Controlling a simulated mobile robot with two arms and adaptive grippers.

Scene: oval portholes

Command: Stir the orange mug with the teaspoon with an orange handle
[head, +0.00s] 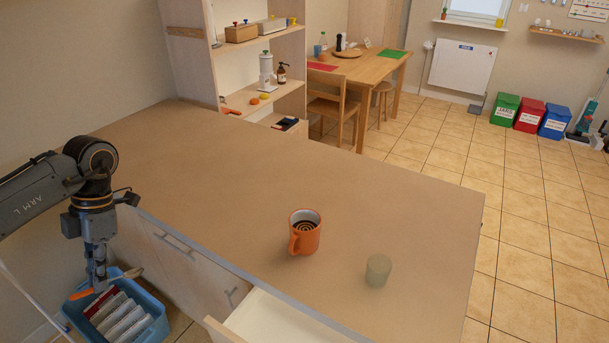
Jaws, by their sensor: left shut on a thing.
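The orange mug (312,240) stands upright on the brown counter, its handle toward the near left. Dark liquid with pale rings shows inside it. My left gripper (98,284) hangs at the far left, beyond the counter's front edge and well away from the mug. It is shut on the teaspoon; the orange handle (80,294) sticks out to the left and the tan bowl end (133,272) to the right. The middle of the teaspoon is hidden by the fingers. My right gripper is not in view.
A pale green cylinder (377,271) stands right of the mug. An open drawer (270,322) juts out below the counter's front edge. A blue crate (155,331) with book-like items is below my left gripper. The counter left of and behind the mug is clear.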

